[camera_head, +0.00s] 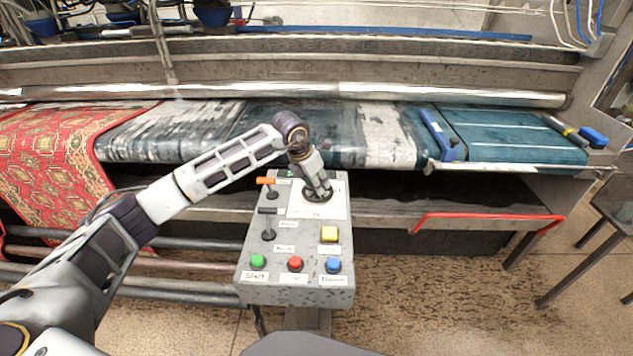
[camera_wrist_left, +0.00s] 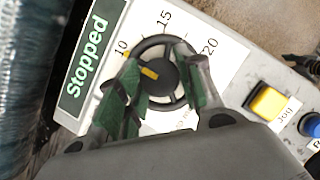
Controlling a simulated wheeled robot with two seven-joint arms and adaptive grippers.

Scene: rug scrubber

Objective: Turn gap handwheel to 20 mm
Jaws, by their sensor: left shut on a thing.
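The gap handwheel (camera_head: 318,195) is a dark spoked wheel on a white dial plate on the grey control box. In the left wrist view the handwheel (camera_wrist_left: 168,41) has a yellow bar on its hub, and the scale reads 10, 15 and 20. The bar lies on the 10 side, pointing roughly at 10. My left gripper (camera_head: 325,188) comes down on the wheel from above. Its green-padded fingers (camera_wrist_left: 160,82) lie on opposite sides of the wheel, shut on it, and hide parts of the rim. My right gripper is not in view.
The control box (camera_head: 246,290) also carries an orange lever (camera_head: 266,181), a black lever (camera_head: 268,211), and yellow (camera_head: 329,233), green (camera_head: 258,262), red (camera_head: 295,264) and blue (camera_head: 333,265) buttons. A "Stopped" display (camera_wrist_left: 88,57) sits beside the dial. The rug machine stands behind.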

